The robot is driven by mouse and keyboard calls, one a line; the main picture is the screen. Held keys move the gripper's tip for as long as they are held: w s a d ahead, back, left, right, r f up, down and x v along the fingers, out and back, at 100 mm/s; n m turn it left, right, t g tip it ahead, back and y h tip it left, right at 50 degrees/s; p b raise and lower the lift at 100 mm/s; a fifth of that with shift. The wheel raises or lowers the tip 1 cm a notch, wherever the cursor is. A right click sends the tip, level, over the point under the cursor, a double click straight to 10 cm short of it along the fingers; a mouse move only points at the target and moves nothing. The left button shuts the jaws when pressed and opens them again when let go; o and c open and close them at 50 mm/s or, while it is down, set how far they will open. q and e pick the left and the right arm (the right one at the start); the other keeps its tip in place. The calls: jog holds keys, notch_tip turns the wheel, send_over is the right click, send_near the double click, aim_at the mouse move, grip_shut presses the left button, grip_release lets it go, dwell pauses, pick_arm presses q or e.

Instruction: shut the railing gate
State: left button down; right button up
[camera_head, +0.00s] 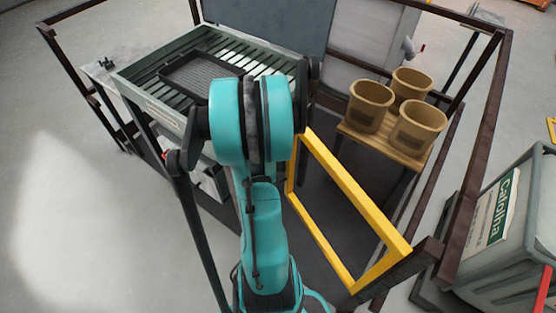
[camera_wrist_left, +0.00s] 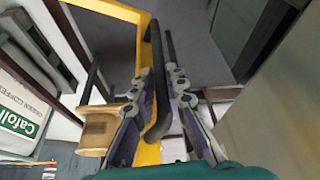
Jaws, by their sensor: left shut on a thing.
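The yellow railing gate (camera_head: 345,175) is an open rectangular frame. In the head view its near right end is by the dark railing post (camera_head: 428,252), and it slants inward to its far end behind my teal left arm. It stands apart from the dark post at the left (camera_head: 190,215). In the left wrist view the gate (camera_wrist_left: 148,150) runs up the middle beside a dark curved bar (camera_wrist_left: 157,120). My left gripper (camera_wrist_left: 155,75) is shut around this part of the gate; the exact contact is unclear. In the head view its fingers are hidden. My right gripper is not in view.
Several tan buckets (camera_head: 418,125) stand on a wooden stand (camera_head: 385,147) inside the railing. A slatted conveyor table (camera_head: 215,50) with a dark tray (camera_head: 200,75) is at the back left. The floor at left is clear.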

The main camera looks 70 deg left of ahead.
pick_arm(q)
jog(key=shift+a+r, duration=0.1)
jog(key=shift+a, duration=0.25)
jog(key=c, duration=1.5)
grip_release()
jog(key=shift+s, duration=0.1)
jog(key=shift+c, duration=0.2)
jog(key=v, duration=1.2)
jog(key=shift+c, duration=0.2)
